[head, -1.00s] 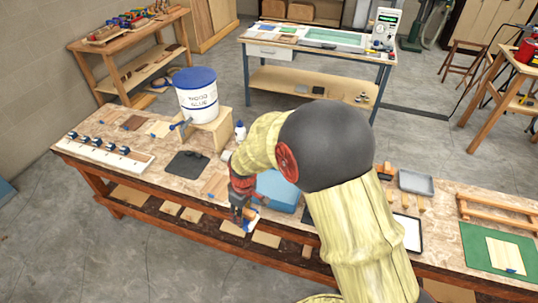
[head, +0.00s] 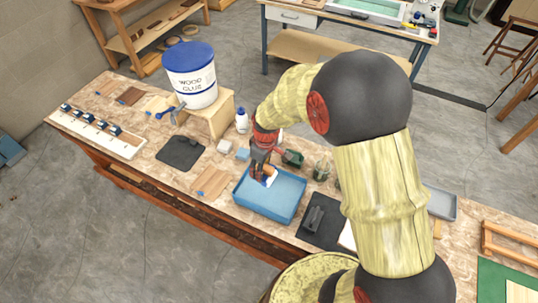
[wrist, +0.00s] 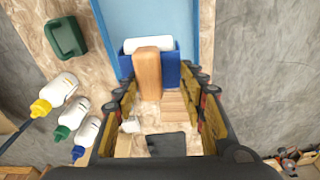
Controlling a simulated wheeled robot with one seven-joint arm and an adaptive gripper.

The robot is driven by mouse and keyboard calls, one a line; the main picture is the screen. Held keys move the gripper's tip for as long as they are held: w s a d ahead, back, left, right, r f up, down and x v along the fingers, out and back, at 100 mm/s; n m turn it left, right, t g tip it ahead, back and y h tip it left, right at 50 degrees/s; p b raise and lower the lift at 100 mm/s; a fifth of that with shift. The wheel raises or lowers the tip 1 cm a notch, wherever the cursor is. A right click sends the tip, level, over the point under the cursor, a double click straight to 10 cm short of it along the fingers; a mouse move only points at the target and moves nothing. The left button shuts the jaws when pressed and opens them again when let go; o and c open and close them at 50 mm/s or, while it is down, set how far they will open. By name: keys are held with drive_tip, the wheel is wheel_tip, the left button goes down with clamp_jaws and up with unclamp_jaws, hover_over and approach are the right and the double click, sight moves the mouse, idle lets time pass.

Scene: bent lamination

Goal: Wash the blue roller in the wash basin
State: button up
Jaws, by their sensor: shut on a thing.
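My gripper (head: 261,162) is shut on the blue roller, which has a wooden handle, a blue body and a white cylinder. In the wrist view, the roller's wooden handle (wrist: 152,72) stands between my fingers (wrist: 158,92), with its blue body (wrist: 170,66) and white cylinder beyond. In the head view, the roller (head: 271,178) hangs over or in the left part of the blue wash basin (head: 285,208). The basin also shows in the wrist view (wrist: 180,20). I cannot tell whether the roller touches its floor.
A wood glue bucket (head: 190,75) stands on a wooden stand (head: 217,115) at the back left. A dark mat (head: 180,152) and a wooden board (head: 212,182) lie left of the basin. A green container (head: 293,158) stands behind it. A black mat (head: 318,222) lies to its right.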

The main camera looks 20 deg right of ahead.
drive_tip(key=shift+w+d+f, duration=0.15)
drive_tip(key=shift+w+d, duration=0.1)
drive_tip(key=shift+s+a+f+b, duration=0.1)
drive_tip(key=shift+f+b, duration=3.45)
drive_tip(key=shift+f, duration=1.7)
drive_tip(key=shift+s+d, duration=1.05)
